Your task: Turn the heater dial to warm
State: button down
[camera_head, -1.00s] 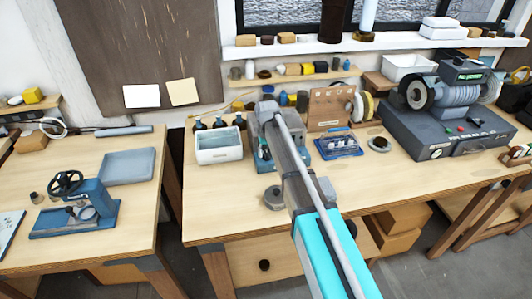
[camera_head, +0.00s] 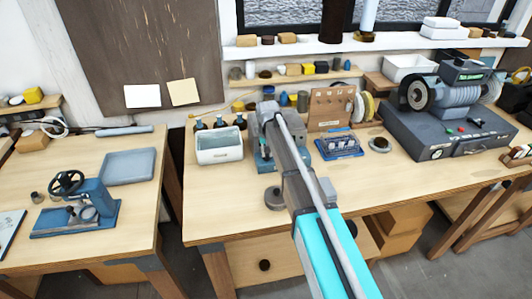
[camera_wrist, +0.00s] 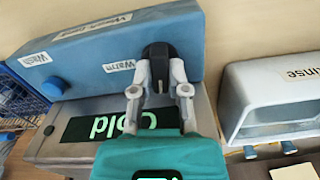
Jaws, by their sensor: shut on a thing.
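In the wrist view, my gripper (camera_wrist: 159,74) is shut on the black dial (camera_wrist: 158,50) on the front of the blue heater box (camera_wrist: 85,62). One finger lies on each side of the dial. A "Warm" label (camera_wrist: 118,66) is just left of the dial. Below, a dark display (camera_wrist: 80,130) shows "Cold" in green letters, upside down in this view.
A white tank labelled "Rinse" (camera_wrist: 275,98) stands close on the right in the wrist view, and a blue wire basket (camera_wrist: 22,95) on the left. In the head view, a grinder-like machine (camera_head: 450,110) stands farther right. The bench front (camera_head: 235,205) is mostly clear.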

jog(key=m, duration=0.7)
jog(key=shift+m, duration=0.4)
jog(key=m, duration=0.4)
jog(key=shift+s+m, duration=0.1)
jog(key=shift+m, duration=2.1)
jog(key=c, duration=0.6)
grip_release()
jog(key=shift+r, duration=0.1)
